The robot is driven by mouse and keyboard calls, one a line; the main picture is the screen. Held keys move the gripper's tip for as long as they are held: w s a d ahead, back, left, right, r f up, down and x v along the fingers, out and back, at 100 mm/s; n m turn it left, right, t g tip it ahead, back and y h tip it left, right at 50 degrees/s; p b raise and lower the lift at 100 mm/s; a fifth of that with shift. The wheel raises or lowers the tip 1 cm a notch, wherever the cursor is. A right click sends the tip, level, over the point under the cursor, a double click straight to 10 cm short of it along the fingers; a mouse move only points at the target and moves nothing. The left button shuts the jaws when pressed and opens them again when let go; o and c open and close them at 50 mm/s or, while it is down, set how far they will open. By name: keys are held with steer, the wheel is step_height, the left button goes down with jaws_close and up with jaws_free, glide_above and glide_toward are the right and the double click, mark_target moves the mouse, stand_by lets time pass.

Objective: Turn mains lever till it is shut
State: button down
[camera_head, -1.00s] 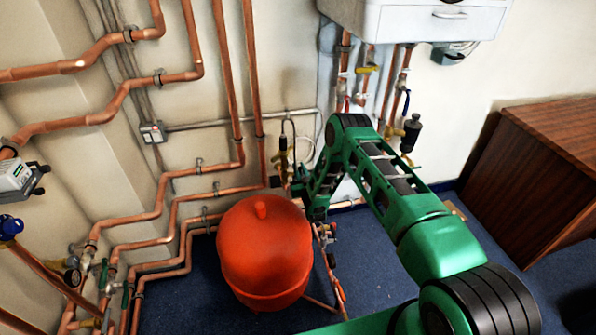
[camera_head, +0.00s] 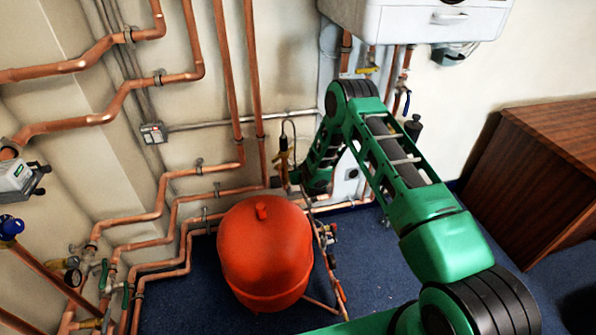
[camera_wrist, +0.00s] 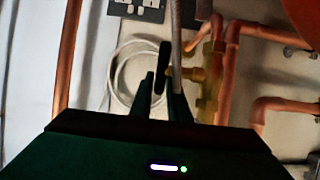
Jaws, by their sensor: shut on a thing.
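A brass valve (camera_wrist: 208,82) on copper pipework stands just right of my gripper (camera_wrist: 162,88) in the wrist view. My gripper's dark fingers are close together, shut on a slim black lever (camera_wrist: 163,58) that rises between them; I take it to be the mains lever. The fingers and dim light hide where the lever joins the valve, so its exact angle cannot be told. In the head view, brass fittings (camera_head: 283,160) show beside the end of my arm, low on the wall behind the red tank. The arm hides most of the grip there.
The red tank (camera_head: 265,250) stands on the blue floor in front of the pipes. Copper pipes (camera_head: 228,80) run along the wall to the left. A white boiler (camera_head: 415,18) hangs above, and a brown wooden cabinet (camera_head: 540,165) stands at right. A white cable loop (camera_wrist: 122,75) hangs behind the fingers.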

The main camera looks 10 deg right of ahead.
steer(key=shift+w+a+f+g, duration=0.1)
steer(key=shift+w+g, duration=0.15)
steer(key=shift+g, duration=0.65)
steer(key=shift+w+g, duration=0.2)
steer(key=shift+g, duration=0.7)
steer(key=c, duration=1.8)
jaws_free()
steer(key=shift+w, duration=0.1)
steer(key=shift+o, duration=0.6)
steer(key=shift+f, duration=0.1)
steer(key=v, duration=1)
steer(key=shift+r, duration=0.4)
steer(key=shift+g, duration=0.3)
